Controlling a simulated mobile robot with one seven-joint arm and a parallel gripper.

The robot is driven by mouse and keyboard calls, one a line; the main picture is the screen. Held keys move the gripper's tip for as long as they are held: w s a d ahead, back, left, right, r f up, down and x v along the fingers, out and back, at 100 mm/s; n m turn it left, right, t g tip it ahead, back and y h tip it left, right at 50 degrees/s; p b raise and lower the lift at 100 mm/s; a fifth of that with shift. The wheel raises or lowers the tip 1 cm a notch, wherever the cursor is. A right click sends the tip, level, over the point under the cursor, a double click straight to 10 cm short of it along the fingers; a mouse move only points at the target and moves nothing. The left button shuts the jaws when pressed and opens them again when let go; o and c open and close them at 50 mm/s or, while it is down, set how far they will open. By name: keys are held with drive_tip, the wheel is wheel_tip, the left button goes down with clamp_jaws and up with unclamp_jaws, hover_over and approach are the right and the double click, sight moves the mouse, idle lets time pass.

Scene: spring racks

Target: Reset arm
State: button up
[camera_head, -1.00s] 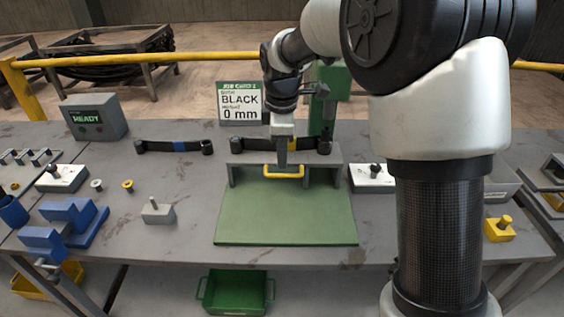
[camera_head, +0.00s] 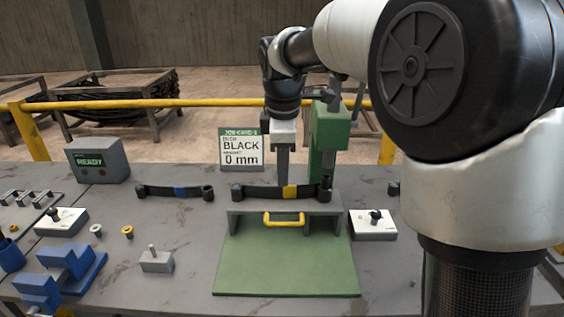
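My gripper (camera_head: 282,182) points down above the grey-legged stand (camera_head: 331,226) at the back of the green board (camera_head: 285,270). Its narrow grey fingers end near a black spring bar with a yellow band (camera_head: 258,192). I see the fingers edge-on, so their gap is hidden. I cannot tell whether they touch the bar. A yellow handle (camera_head: 284,224) is at the stand's front. My arm comes in from the upper right and hides the right of the table.
A black bar with a blue band (camera_head: 160,191) lies left. A job card (camera_head: 241,157) reads BLACK 0 mm, and a box (camera_head: 97,160) reads READY. A green post (camera_head: 329,135) stands close beside my gripper. White blocks (camera_head: 371,231), a blue fixture (camera_head: 71,265) and a grey block (camera_head: 156,262) are around.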

drive_tip(key=s+d+r+m+t+p, duration=0.1)
drive_tip(key=s+d+r+m+p, duration=0.3)
drive_tip(key=s, duration=0.3)
drive_tip(key=s+d+r+m+t+p, duration=0.1)
drive_tip(key=s+d+r+m, duration=0.4)
drive_tip(key=s+r, duration=0.15)
drive_tip(key=s+d+f+m+t+p, duration=0.1)
drive_tip(key=s+d+m+p, duration=0.2)
drive_tip(key=s+m, duration=0.5)
drive_tip(key=s, duration=0.4)
drive_tip(key=shift+s+d+f+m+p, duration=0.15)
drive_tip(key=shift+d+m+p, duration=0.1)
drive_tip(key=shift+m+p, duration=0.05)
